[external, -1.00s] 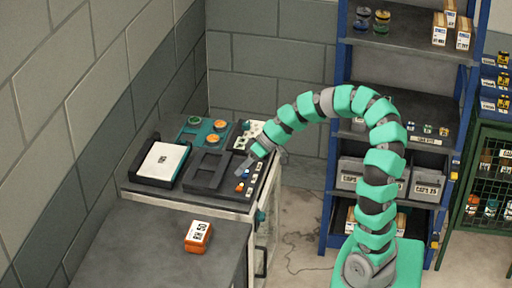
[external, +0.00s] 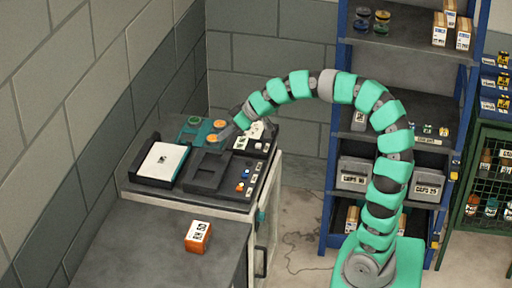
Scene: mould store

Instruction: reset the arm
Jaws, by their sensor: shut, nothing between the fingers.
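My arm is teal and grey, and arches up from its base at the lower right and over to the left. My gripper (external: 217,143) is at the end of the arm, above the back part of the cabinet top (external: 150,204). It is shut and empty. It is close to the orange discs (external: 219,124) on a teal tray and to the black frame (external: 206,176); I cannot tell whether it touches either.
A black tray with a white labelled block (external: 161,164) lies left of the frame. A strip of small coloured parts (external: 246,174) lies right of it. An orange box (external: 198,236) stands on the front bench (external: 150,250). A blue shelf rack (external: 405,120) stands behind my arm.

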